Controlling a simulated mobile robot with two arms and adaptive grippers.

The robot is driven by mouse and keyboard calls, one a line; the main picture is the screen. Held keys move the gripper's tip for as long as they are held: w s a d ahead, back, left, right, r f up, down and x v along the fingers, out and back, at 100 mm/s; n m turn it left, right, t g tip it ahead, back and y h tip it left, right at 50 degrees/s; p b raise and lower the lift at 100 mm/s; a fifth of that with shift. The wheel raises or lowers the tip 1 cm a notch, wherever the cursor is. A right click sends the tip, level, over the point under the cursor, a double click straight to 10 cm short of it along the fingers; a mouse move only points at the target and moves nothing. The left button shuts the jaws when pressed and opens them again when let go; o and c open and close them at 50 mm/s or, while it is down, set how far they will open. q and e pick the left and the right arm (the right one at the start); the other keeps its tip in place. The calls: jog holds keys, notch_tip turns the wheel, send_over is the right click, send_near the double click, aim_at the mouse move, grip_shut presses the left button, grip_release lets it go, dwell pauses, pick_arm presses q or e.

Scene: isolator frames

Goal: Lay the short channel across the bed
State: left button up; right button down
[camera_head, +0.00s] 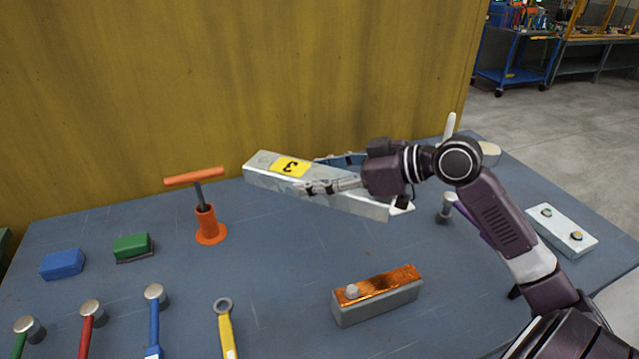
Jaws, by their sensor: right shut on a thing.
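A pale metal channel (260,178) with a yellow label marked 3 is above the far middle of the table, slanting down to the right. My right gripper (322,188) is shut on the channel near its middle, its fingers along the near side. The gripper and wrist hide part of the channel's right half. Whether its underside touches anything is unclear. A blue part (342,160) shows just behind the channel, mostly hidden. I cannot pick out the bed for certain. My left gripper is not in view.
On the blue table, a grey block with a copper top (375,300) stands front centre. An orange T-handled tool (207,222) stands left of the channel. Several hammers and a yellow wrench (226,330) lie front left. A white plate with two knobs (560,233) lies right.

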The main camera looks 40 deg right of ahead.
aim_at(318, 247)
notch_tip(318, 247, down, 16)
jog(key=shift+w+f, duration=0.1)
dwell(0.5)
jog(key=c, duration=1.1)
grip_release()
jog(key=shift+f, duration=0.3)
jog(key=o, duration=0.3)
jog(key=shift+r, duration=0.1)
